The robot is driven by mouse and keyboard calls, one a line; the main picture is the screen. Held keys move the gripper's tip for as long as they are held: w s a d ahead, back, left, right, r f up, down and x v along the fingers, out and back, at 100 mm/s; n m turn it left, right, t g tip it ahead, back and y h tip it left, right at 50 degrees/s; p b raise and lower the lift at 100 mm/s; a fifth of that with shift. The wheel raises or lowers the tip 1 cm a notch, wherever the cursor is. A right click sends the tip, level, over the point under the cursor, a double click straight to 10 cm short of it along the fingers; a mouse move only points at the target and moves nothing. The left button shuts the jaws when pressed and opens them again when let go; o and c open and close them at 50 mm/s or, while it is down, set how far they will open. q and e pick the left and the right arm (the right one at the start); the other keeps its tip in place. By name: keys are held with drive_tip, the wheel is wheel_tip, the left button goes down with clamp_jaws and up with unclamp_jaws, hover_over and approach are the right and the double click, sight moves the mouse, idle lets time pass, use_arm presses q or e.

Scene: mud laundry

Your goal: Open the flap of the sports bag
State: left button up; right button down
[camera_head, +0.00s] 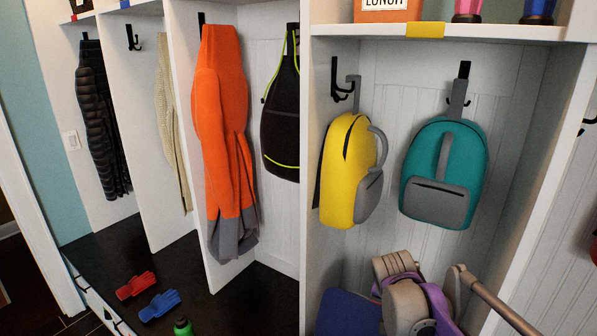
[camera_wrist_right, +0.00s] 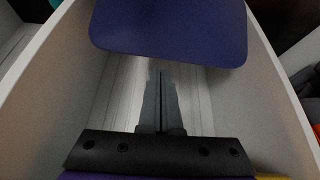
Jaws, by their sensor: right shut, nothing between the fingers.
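A dark blue panel (camera_head: 347,313) with rounded corners shows at the bottom of the right cubby in the head view. A dark blue panel also fills the top of the right wrist view (camera_wrist_right: 170,32). It may be the sports bag's flap; I cannot tell whether it is open, and no whole sports bag is clear. My right gripper (camera_wrist_right: 160,78) is shut and empty, its tips just below the panel's edge in that picture; contact is unclear. In the head view my right arm hides its fingers. My left gripper is not in view.
White cubby walls (camera_wrist_right: 48,70) stand close on both sides of my right gripper. Above my arm hang a yellow backpack (camera_head: 341,165) and a teal backpack (camera_head: 452,160). Red gloves (camera_head: 136,286), blue gloves (camera_head: 160,305) and a green bottle (camera_head: 183,327) are on the dark bench at left.

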drive_tip(key=s+a+f+n+y, duration=0.1)
drive_tip(key=s+a+f+n, duration=0.15)
drive_tip(key=s, duration=0.65)
drive_tip(key=s+a+f+n+y, duration=0.1)
drive_tip(key=s+a+f+n, duration=0.15)
drive_tip(key=s, duration=0.65)
drive_tip(key=s+a+f+n+y, duration=0.1)
drive_tip(key=s+a+f+n, duration=0.2)
drive_tip(key=s, duration=0.6)
drive_tip(key=w+d+r+m, duration=0.25)
drive_tip(key=w+r, duration=0.45)
drive_tip(key=w, duration=0.5)
drive_tip(key=w+d+r+m+g, duration=0.15)
drive_tip(key=w+d, duration=0.25)
drive_tip(key=w, duration=0.6)
drive_tip(key=w+d+r+m+g, duration=0.15)
drive_tip(key=w+d, duration=0.25)
drive_tip(key=w, duration=0.6)
drive_tip(key=w+d+f+m, duration=0.3)
drive_tip(key=w+d+f, duration=0.3)
drive_tip(key=w, duration=0.2)
wheel_tip(320, 180, down, 9)
drive_tip(key=s+a+b, duration=0.1)
drive_tip(key=s, duration=0.1)
drive_tip(key=shift+h, duration=0.4)
drive_tip(key=shift+s+a, duration=0.15)
